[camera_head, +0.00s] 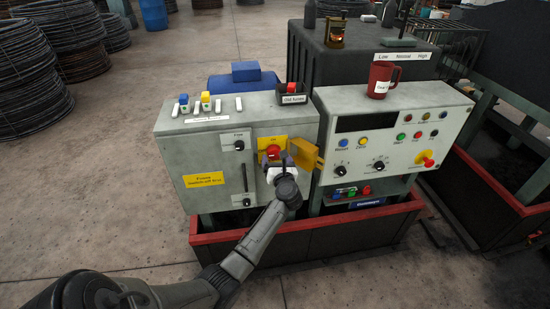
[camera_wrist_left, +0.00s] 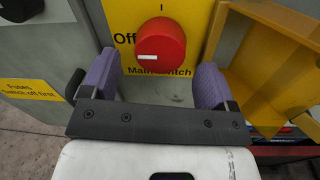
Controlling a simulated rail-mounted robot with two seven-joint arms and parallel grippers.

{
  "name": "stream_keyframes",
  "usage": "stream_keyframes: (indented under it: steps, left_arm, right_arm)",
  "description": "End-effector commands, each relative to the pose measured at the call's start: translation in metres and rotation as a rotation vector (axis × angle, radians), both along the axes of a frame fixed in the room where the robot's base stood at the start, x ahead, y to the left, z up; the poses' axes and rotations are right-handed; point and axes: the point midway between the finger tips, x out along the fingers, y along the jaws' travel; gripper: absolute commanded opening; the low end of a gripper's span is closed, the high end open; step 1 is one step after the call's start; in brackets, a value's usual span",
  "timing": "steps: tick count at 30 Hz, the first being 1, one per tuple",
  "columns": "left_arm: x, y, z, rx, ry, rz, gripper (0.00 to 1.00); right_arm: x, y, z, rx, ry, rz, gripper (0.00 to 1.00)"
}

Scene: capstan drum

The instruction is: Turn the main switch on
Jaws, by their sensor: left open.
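The main switch is a red round knob (camera_head: 272,151) on a yellow plate (camera_head: 263,142) on the front of the left grey cabinet. In the left wrist view the knob (camera_wrist_left: 160,40) has a white mark on its left side, toward the word "Off"; an "I" is printed above it. A yellow hinged cover (camera_head: 306,153) stands swung open to the right of the switch. My left gripper (camera_head: 279,164) is open in front of the switch. In the left wrist view its purple finger pads (camera_wrist_left: 156,80) stand left and right of the knob; contact cannot be told. My right gripper is not in view.
The cabinet has a lever handle (camera_head: 245,178) left of the switch and a yellow fuses label (camera_head: 203,180). A control console (camera_head: 390,135) with buttons stands to the right, a red mug (camera_head: 382,80) on top. A red-rimmed trough (camera_head: 300,245) runs below.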

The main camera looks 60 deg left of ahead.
Motion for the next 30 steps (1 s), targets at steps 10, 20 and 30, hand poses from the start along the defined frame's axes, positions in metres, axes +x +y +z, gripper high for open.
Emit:
stream_keyframes:
  steps: [10,20,30]
  left_arm:
    - [0.009,0.024,0.0,0.001,0.001,-0.002,0.81]
    - [0.009,0.026,0.0,0.0,0.001,-0.001,0.81]
    - [0.009,0.026,0.0,0.0,0.001,-0.001,0.48]
  right_arm:
    - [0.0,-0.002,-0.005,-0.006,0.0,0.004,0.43]
    - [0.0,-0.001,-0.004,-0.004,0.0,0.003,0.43]
    - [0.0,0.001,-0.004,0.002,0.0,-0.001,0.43]
